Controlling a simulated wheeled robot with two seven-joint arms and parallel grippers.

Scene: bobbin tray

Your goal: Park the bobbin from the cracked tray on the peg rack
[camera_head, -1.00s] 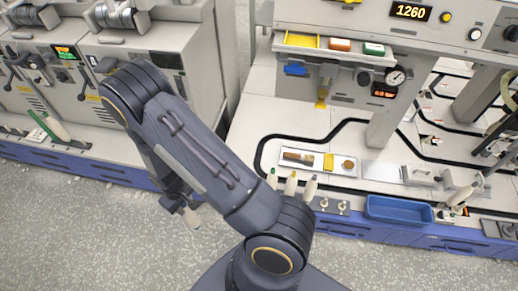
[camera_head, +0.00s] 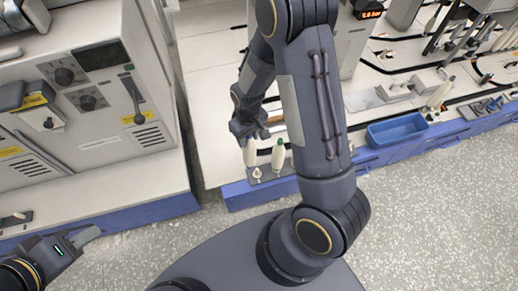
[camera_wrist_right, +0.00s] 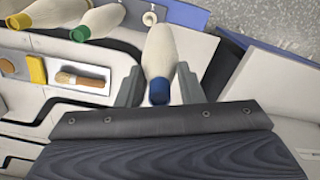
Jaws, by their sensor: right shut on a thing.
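My right gripper (camera_head: 249,133) is shut on a cream bobbin (camera_head: 250,153). In the right wrist view the bobbin (camera_wrist_right: 162,50) is between the two fingers (camera_wrist_right: 158,88), with its blue tip towards the palm. The peg rack (camera_head: 268,180) is just below it at the table's front edge, with a bare peg (camera_head: 257,174) showing. A green-tipped bobbin (camera_head: 278,154) stands beside the held one. In the wrist view a yellow-tipped bobbin (camera_wrist_right: 48,37) lies beyond the green-tipped one (camera_wrist_right: 95,24). My left gripper (camera_head: 82,238) is at the lower left; its jaw opening is unclear. I cannot identify the cracked tray.
A blue bin (camera_head: 397,130) stands right of my right arm at the front edge. A grey machine (camera_head: 110,95) stands on the left. A wooden brush (camera_wrist_right: 82,79) and a yellow block (camera_wrist_right: 37,70) lie on the worktop. The speckled floor in front is clear.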

